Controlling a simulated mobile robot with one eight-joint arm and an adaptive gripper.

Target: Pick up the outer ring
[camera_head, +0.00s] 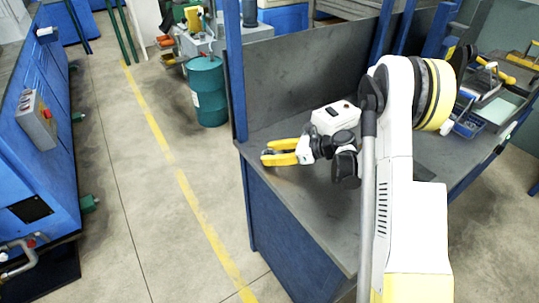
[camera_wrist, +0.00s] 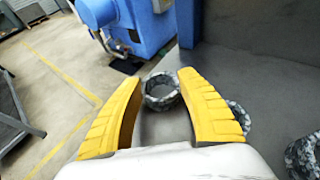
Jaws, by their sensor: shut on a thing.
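A speckled grey ring (camera_wrist: 162,103) shows in the wrist view between the tips of my gripper's yellow fingers. My gripper (camera_wrist: 160,86) is shut on this ring, with a finger on either side of it. In the head view my gripper (camera_head: 264,154) is low over the left end of the grey worktop, near its edge. The wrist view does not show clearly whether the ring still touches the worktop.
A second speckled ring (camera_wrist: 241,118) is partly hidden behind the right finger. A third ring (camera_wrist: 303,157) lies at the right picture edge. The worktop (camera_head: 330,215) has an upright back panel (camera_head: 300,85) and a blue post (camera_head: 236,80) near my gripper.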

